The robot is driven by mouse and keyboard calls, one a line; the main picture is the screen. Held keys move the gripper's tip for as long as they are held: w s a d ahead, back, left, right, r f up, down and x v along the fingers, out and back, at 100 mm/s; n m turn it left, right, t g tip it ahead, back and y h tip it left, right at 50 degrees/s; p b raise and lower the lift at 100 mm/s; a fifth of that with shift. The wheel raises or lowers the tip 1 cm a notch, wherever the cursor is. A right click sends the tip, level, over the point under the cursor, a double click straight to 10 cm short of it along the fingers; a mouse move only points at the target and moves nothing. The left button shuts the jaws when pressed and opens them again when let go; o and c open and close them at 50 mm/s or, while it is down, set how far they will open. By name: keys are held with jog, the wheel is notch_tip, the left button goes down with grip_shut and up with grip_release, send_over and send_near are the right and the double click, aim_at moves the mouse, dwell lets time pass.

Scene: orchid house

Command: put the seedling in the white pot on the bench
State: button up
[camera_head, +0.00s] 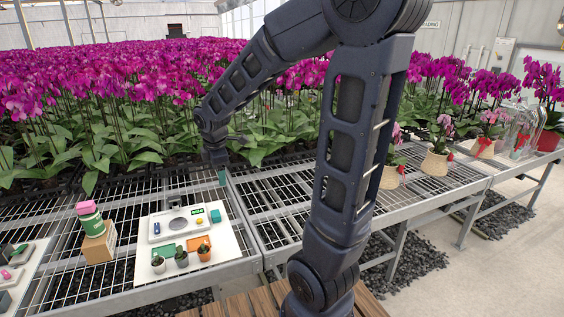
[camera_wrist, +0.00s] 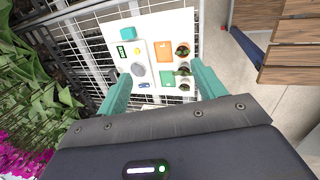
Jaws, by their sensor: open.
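Three small potted seedlings stand in a row at the front edge of a white board (camera_head: 222,262) on the mesh bench. The left one (camera_head: 158,265) looks to be in a pale pot, the middle one (camera_head: 181,258) in a darker pot, the right one (camera_head: 204,253) in a terracotta pot.
The board also carries a grey device (camera_head: 176,224), an orange mat (camera_head: 198,243), a green mat (camera_head: 163,250) and a teal block (camera_head: 215,215). A cardboard box (camera_head: 99,246) with stacked green and pink items stands left. Dense orchids (camera_head: 120,110) fill the back.

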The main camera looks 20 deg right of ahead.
jog(key=s+d+r+m, duration=0.4)
jog(key=s+d+m, duration=0.3)
jog(key=s+m, duration=0.1)
jog(key=s+d+r+m+t, duration=0.1)
jog(key=s+d+r+m, duration=0.3)
jog(key=s+d+m, duration=0.4)
jog(key=shift+s+m, duration=0.55)
jog(key=shift+m, duration=0.75)
jog(key=shift+d, duration=0.1)
